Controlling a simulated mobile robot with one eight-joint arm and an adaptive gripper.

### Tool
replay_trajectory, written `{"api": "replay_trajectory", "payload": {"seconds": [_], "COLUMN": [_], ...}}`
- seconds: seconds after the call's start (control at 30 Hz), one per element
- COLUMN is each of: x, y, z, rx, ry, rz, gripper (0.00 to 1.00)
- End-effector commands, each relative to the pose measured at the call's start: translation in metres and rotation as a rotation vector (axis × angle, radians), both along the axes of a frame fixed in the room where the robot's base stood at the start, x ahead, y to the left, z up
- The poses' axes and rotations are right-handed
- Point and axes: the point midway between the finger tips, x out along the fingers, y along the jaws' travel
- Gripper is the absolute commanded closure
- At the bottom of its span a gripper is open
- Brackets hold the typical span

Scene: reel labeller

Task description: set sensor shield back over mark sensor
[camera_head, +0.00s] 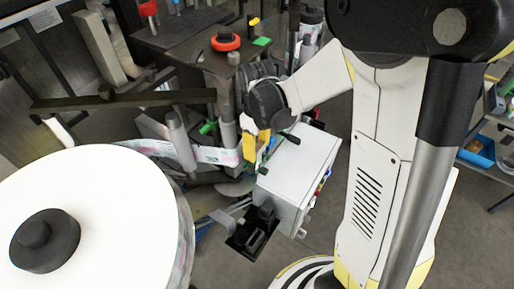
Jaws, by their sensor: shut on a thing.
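My gripper (262,148) hangs from my white and black arm near the middle of the head camera view. It is shut on a small yellow piece, which looks like the sensor shield (249,146). The shield is held upright, close to the right end of the printed label web (212,155). My wrist and fingers partly cover this area. I cannot make out the mark sensor, and I cannot tell whether the shield touches anything beside it.
A large white reel (90,215) with a black hub fills the lower left. A grey control box (300,170) stands just right of my gripper. A dark machine plate (195,45) with a red-orange ring (226,42) lies behind. Grey rollers (181,142) flank the web.

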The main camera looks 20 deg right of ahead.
Motion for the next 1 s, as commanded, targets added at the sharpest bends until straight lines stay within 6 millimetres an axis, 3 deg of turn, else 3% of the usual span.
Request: {"api": "replay_trajectory", "payload": {"seconds": [0.03,0.07,0.1,0.13,0.53,1.0], "x": [0.000,0.000,0.000,0.000,0.000,0.000], "y": [0.000,0.000,0.000,0.000,0.000,0.000], "z": [0.000,0.000,0.000,0.000,0.009,0.103], "rx": [0.000,0.000,0.000,0.000,0.000,0.000], "ry": [0.000,0.000,0.000,0.000,0.000,0.000], "rz": [0.000,0.000,0.000,0.000,0.000,0.000], "gripper": [0.90,0.44,0.32,0.30,0.30,0.30]}}
